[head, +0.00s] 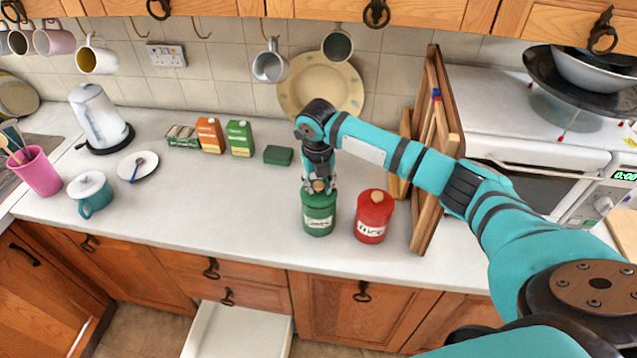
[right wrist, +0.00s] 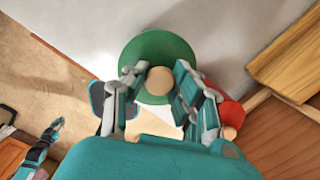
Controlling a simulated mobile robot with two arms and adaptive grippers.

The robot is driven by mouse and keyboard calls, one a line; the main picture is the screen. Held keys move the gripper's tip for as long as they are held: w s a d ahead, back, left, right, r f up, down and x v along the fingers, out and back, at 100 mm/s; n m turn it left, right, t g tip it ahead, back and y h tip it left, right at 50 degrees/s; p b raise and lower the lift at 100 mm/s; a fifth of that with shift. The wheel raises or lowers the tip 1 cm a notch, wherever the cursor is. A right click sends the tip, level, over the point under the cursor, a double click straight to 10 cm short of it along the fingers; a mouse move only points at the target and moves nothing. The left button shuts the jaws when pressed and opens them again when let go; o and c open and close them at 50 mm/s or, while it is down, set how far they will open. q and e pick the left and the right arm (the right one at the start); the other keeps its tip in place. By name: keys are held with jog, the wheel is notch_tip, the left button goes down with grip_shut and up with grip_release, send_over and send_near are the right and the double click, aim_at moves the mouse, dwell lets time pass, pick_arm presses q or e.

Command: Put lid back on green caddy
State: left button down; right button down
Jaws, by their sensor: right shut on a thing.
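The green caddy (head: 318,221) stands upright on the counter, left of a red canister (head: 372,217). My right gripper (head: 319,186) points down directly over the caddy. It is shut on the pale round knob (right wrist: 160,81) of the green lid (right wrist: 152,48). The lid is level over the caddy's mouth; whether it is fully seated is hard to tell. In the right wrist view, the lid hides the caddy's body. My left gripper (right wrist: 52,130) seems to show small and low at the left of that view, its fingers unclear; it is out of the head view.
Wooden boards (head: 435,150) stand upright just right of the red canister. A green sponge (head: 278,155) and several boxes (head: 240,138) are behind left. Mugs (head: 337,46) hang above.

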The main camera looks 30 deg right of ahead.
jog(key=c, duration=0.5)
grip_release()
jog(key=shift+r, duration=3.5)
grip_shut()
